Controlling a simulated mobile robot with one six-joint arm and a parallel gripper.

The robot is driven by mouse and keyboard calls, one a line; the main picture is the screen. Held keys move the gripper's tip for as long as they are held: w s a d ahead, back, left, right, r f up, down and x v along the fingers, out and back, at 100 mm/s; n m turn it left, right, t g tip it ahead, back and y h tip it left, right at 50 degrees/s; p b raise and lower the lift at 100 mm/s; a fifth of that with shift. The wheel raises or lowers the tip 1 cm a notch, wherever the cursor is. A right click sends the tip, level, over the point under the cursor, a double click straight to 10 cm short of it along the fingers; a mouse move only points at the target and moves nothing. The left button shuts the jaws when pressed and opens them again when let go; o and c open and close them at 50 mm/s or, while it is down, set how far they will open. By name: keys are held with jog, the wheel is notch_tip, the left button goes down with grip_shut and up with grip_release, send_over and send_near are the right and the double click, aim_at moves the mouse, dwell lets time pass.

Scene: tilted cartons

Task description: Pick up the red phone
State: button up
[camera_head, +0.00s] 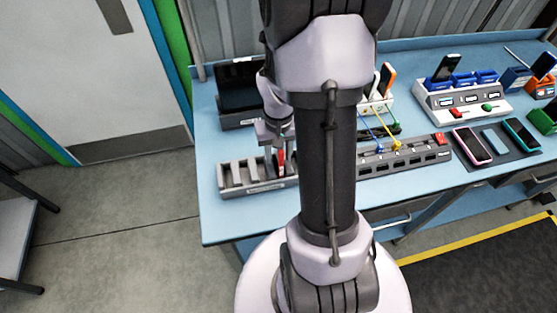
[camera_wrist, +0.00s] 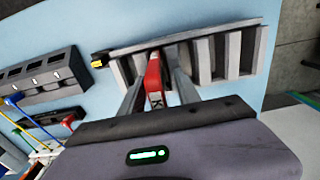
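The red phone (camera_wrist: 153,82) stands on edge in a slot of the grey slotted rack (camera_wrist: 258,48), near its left end in the wrist view. A dark letter mark shows on its pale near end. In the head view a sliver of the red phone (camera_head: 281,158) shows at the right part of the same rack (camera_head: 240,187). My gripper (camera_wrist: 157,85) is around the phone, one finger on each side. The fingers look open, with gaps between them and the phone; contact near the tips is hard to see. In the head view my gripper (camera_head: 278,150) points down at the rack.
The other visible rack slots look empty. A grey multi-slot strip (camera_head: 405,157) with a red switch lies to the right, with blue and yellow cables behind. A dark screen (camera_head: 238,88) stands behind the rack. Pink (camera_head: 472,146) and teal (camera_head: 522,134) phones lie farther right.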

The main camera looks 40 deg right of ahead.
jog(key=shift+f, duration=0.75)
jog(key=shift+r, duration=0.1)
grip_shut()
jog(key=shift+r, duration=0.1)
